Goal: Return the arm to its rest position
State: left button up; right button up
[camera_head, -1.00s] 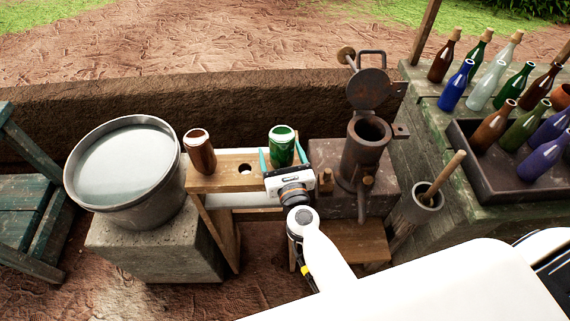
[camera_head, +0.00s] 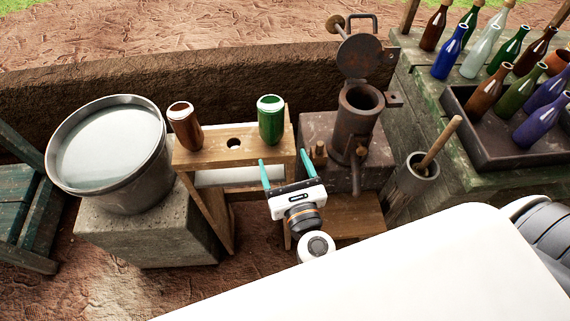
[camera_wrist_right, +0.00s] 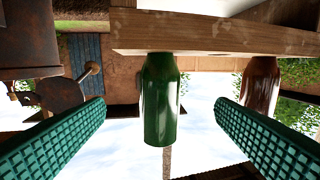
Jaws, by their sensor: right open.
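My right gripper (camera_head: 284,167) is open and empty, with two teal fingers apart. It is in front of the wooden rack (camera_head: 213,158), on the near side of the green glass vessel (camera_head: 270,120). A brown glass vessel (camera_head: 185,127) stands at the rack's left end, with an empty hole between the two. My left gripper is not in view.
A metal basin (camera_head: 150,170) stands on a stone block at left. A rusty metal device (camera_head: 343,130) and a mortar (camera_head: 408,190) with a wooden stick are to the right. A dark tray (camera_head: 465,170) and several coloured bottles are on the right table.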

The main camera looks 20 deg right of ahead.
jog(key=shift+f, duration=0.1)
dwell(0.3)
jog(key=s+a+f+n+g+y, duration=0.1)
jog(key=s+f+n+g, duration=0.2)
jog(key=f+n, duration=0.65)
jog(key=s+a+f+n+g+y, duration=0.1)
jog(key=s+f+n+g+y, duration=0.15)
jog(key=f+n, duration=0.7)
jog(key=s+a+f+n+g+y, duration=0.1)
jog(key=s+f+n+g, duration=0.3)
jog(key=f, duration=1)
jog(key=s+d+f+n+g+h, duration=0.1)
jog(key=s+d+f+n+g, duration=0.1)
jog(key=s+d+f+n, duration=0.2)
jog(key=s+d+f+n+g+h, duration=0.1)
jog(key=s+d+f+n+g, duration=0.2)
jog(key=s+f+n, duration=0.4)
jog(key=s+d+f+n+g+h, duration=0.1)
jog(key=s+d+f+n, duration=0.4)
jog(key=s, duration=0.6)
jog(key=shift+s+d+f+g, duration=0.2)
jog(key=shift+s+f+g, duration=0.2)
jog(key=shift+g, duration=0.35)
